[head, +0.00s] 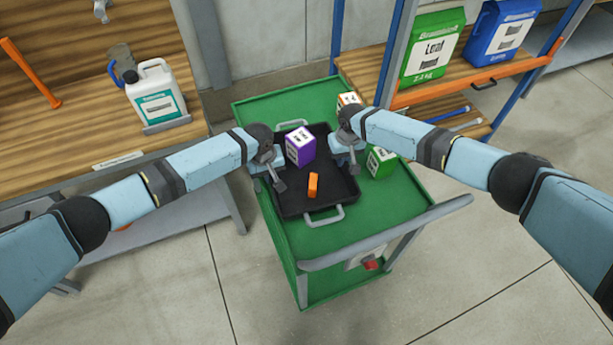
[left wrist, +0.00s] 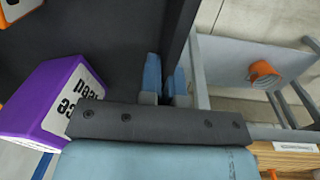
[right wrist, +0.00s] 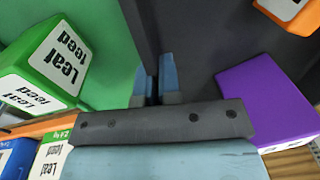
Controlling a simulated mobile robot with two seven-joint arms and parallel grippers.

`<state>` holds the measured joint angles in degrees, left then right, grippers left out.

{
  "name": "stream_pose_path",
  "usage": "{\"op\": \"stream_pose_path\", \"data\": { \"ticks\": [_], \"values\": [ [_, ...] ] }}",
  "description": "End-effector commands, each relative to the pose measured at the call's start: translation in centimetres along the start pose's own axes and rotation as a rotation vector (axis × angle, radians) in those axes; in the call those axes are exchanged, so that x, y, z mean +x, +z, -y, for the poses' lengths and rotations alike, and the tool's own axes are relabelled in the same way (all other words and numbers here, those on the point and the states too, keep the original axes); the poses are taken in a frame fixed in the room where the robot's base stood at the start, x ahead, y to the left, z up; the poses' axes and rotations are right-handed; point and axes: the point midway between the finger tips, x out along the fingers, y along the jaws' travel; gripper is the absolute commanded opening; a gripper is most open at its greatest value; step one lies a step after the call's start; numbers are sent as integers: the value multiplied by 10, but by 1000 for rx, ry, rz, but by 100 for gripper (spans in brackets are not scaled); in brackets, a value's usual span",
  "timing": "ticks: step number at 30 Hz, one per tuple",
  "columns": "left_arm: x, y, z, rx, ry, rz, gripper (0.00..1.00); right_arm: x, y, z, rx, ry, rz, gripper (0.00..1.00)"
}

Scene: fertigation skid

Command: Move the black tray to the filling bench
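The black tray (head: 327,208) is on the green cart, with grey handles at its far and near ends. It holds a purple carton (head: 300,147) and a small orange block (head: 313,185). My left gripper (head: 272,172) is at its left wall; in the left wrist view the fingers (left wrist: 165,84) stand close on both sides of that wall. My right gripper (head: 346,155) is at its right wall; in the right wrist view its fingers (right wrist: 154,82) pinch that wall. Both look shut on the tray. I cannot see any gap beneath the tray.
The green cart (head: 350,236) has a grey push bar at its near end. A green carton (head: 380,162) stands on it, right of the tray. A shelf (head: 450,82) with bags stands at right.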

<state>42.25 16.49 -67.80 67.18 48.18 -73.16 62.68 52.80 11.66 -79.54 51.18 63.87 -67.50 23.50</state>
Motion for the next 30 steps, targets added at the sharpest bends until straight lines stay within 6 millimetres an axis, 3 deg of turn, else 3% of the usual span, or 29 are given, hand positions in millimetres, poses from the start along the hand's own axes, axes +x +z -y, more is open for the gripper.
{"op": "stream_pose_path", "data": {
  "ticks": [23,30],
  "values": [
    [0,0,1,0,-1,0,0,-1,0,-1,2,2,-1,0],
    [-14,6,1,0,2,0,0,-13,6,1,0,1,-1,0]
  ]
}}
